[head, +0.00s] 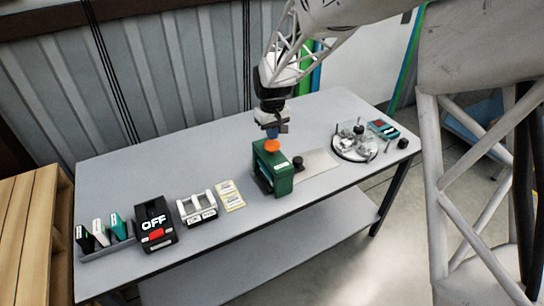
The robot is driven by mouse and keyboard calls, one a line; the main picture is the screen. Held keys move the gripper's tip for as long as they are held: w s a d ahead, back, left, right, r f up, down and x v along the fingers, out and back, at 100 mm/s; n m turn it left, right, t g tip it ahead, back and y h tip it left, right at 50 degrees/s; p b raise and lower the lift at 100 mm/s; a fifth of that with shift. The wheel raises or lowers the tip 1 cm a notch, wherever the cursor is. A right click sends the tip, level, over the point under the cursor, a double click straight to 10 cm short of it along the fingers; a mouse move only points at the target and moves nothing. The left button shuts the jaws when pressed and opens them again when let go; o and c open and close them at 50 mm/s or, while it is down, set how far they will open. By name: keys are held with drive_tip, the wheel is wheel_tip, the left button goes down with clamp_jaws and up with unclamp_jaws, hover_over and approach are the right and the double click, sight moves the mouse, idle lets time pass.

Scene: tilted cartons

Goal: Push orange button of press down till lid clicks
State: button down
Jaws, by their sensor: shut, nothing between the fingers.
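The press (282,180) is a green block-shaped device standing upright near the middle of the grey table. Its orange button (271,146) is on top. My gripper (272,133) points straight down just above the button, with its fingers shut and empty. A small blue part shows between the gripper and the button. I cannot tell whether the fingertips touch the button or are slightly apart. The lid of the press is too small to make out.
On the table (140,178), left of the press, are labels (230,195), a white holder (198,208), a black OFF box (155,224) and a rack (105,248). Right are a flat plate (318,164), a round fixture (354,145) and a teal device (383,129).

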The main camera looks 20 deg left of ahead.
sight(272, 143)
drive_tip(key=shift+f, duration=0.6)
drive_tip(key=shift+f, duration=1.2)
idle(0.6)
drive_tip(key=shift+r, duration=0.15)
idle(0.4)
drive_tip(key=shift+r, duration=4.4)
